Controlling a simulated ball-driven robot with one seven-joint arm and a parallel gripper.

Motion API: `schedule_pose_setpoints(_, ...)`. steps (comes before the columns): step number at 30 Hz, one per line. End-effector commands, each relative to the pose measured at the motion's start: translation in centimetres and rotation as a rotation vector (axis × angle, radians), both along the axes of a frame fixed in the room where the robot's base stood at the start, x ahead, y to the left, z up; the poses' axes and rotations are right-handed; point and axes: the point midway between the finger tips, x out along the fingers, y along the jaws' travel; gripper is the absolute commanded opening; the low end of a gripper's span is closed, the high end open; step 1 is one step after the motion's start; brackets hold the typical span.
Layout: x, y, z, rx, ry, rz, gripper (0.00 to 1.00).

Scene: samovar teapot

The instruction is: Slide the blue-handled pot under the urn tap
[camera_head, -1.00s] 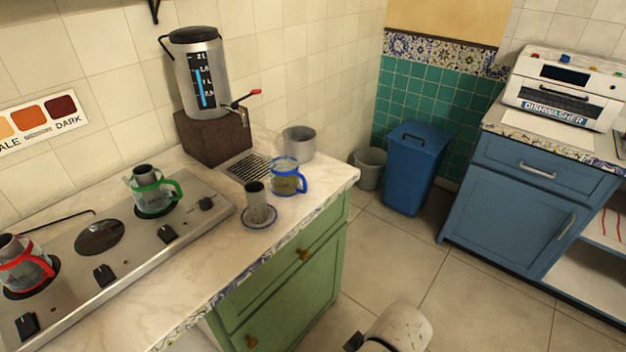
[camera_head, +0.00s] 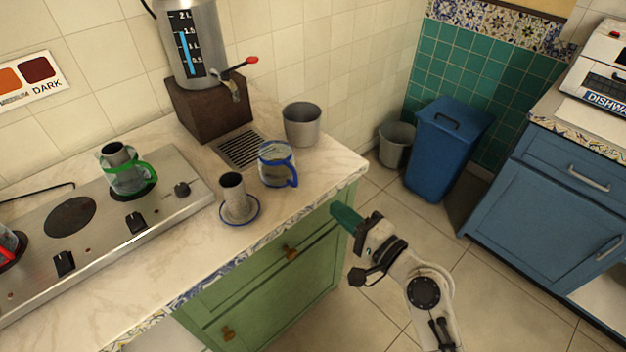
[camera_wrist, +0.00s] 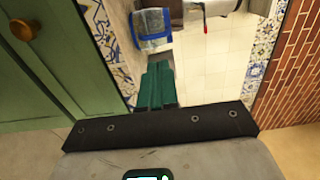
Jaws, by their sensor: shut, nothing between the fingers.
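The blue-handled pot (camera_head: 272,165) is a clear glass pot with a blue rim. It stands upright on the marble counter, right of and in front of the drip grille (camera_head: 240,150), with its handle towards the counter's front edge. The urn (camera_head: 192,45) stands on a brown block behind, and its tap (camera_head: 236,88) with a red-tipped lever points towards the grille. My gripper (camera_head: 340,212) has green fingers and is shut and empty, beside the counter's front right corner, apart from the pot. In the wrist view the shut fingers (camera_wrist: 157,85) point towards the pot (camera_wrist: 152,25).
A green-handled pot (camera_head: 126,172) sits on the stove (camera_head: 105,230). Open floor lies right of the green cabinet (camera_head: 270,272).

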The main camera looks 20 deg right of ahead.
Motion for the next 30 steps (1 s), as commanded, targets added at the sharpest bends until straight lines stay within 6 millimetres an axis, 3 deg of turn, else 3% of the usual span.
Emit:
schedule_pose_setpoints(9, 6.1, 2.0, 0.3, -0.003, -0.001, 0.003, 0.0)
schedule_pose_setpoints(15, 8.8, 2.9, 0.2, -0.004, 0.0, 0.002, 0.0)
schedule_pose_setpoints(21, 10.0, 3.3, 0.0, -0.005, 0.002, 0.001, 0.0)
schedule_pose_setpoints(30, 10.1, 3.3, 0.0, -0.004, 0.001, 0.001, 0.0)
